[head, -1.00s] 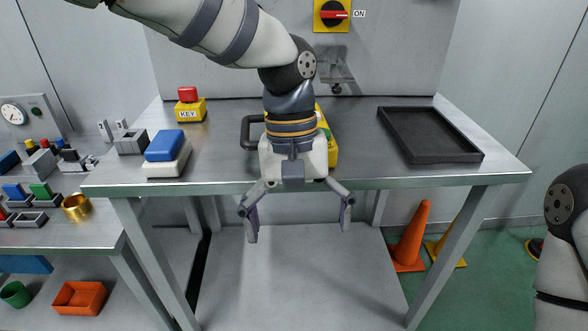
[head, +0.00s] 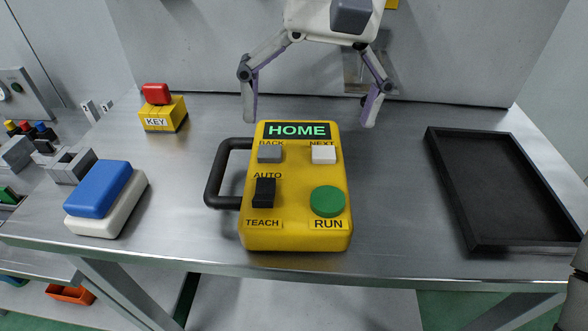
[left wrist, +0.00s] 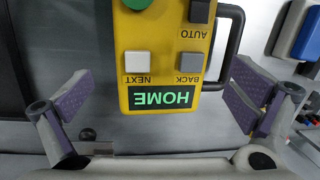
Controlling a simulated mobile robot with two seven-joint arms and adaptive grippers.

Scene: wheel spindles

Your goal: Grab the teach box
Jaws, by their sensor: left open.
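The teach box is a yellow box (head: 297,238) with a HOME display, grey and white buttons, a black AUTO/TEACH switch and a green RUN button. It lies on the metal table with its black handle (head: 214,175) on the left. In the left wrist view the yellow box (left wrist: 165,65) appears upside down. My left gripper (head: 309,112) is open and empty above the table, near the display end. In the left wrist view its fingers (left wrist: 158,104) are spread wide, one on each side of the box, apart from it. My right gripper is not in view.
A black tray (head: 482,246) stands on the right of the table (head: 390,240). A yellow KEY box with red top (head: 163,115) and a blue-and-white block (head: 100,190) are on the left. A grey wall panel rises behind the table.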

